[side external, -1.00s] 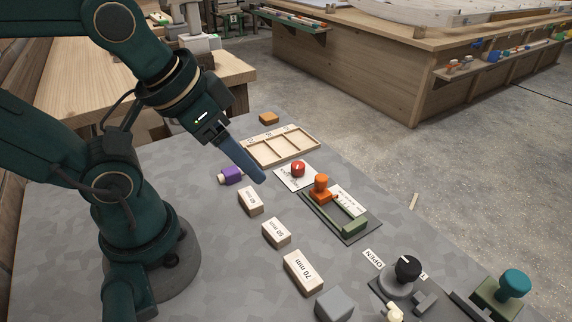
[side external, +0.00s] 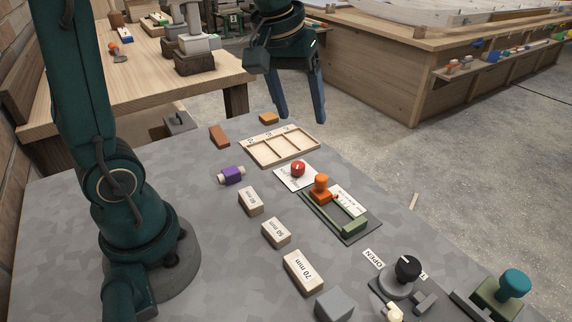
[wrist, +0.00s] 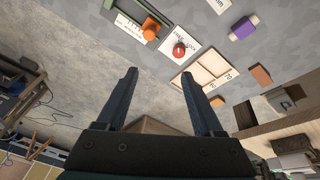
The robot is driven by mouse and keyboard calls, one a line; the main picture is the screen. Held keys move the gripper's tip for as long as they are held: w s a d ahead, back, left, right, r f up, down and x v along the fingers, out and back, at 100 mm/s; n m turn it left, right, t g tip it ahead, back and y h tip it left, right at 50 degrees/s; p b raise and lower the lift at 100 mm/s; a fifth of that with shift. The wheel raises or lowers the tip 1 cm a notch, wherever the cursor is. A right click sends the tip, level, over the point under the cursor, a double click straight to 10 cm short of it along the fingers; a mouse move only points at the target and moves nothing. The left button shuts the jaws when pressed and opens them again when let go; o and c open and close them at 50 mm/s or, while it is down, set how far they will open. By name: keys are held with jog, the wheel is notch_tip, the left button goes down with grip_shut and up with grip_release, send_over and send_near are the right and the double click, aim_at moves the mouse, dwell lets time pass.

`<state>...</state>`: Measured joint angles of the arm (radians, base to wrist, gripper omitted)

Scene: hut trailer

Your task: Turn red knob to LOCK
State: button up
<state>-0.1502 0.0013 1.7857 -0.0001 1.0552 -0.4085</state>
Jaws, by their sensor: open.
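The red knob (side external: 298,169) stands on a small white printed plate (side external: 291,183) on the grey table. It also shows in the wrist view (wrist: 179,49), with a pale mark on its top and print on the plate around it; the words are too small to read surely. My gripper (side external: 301,120) is open and empty, with its two blue fingers pointing down, high up behind the knob and apart from it. In the wrist view, the knob lies beyond the gap between the fingertips (wrist: 160,75).
A wooden compartment tray (side external: 283,148) lies close beside the knob plate. An orange knob (side external: 321,182) on a green-railed slider base stands on its other side. Several labelled wooden blocks, a purple piece (side external: 231,175) and a black dial (side external: 407,268) share the table.

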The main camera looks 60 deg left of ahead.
jog(key=w+a+f+n+g, duration=0.2)
jog(key=w+a+f, duration=0.2)
jog(key=f, duration=0.2)
jog(key=g, duration=0.1)
send_over(298, 164)
jog(key=shift+n+h, duration=0.3)
notch_tip(298, 164, down, 5)
jog(key=shift+f, duration=2.65)
grip_shut()
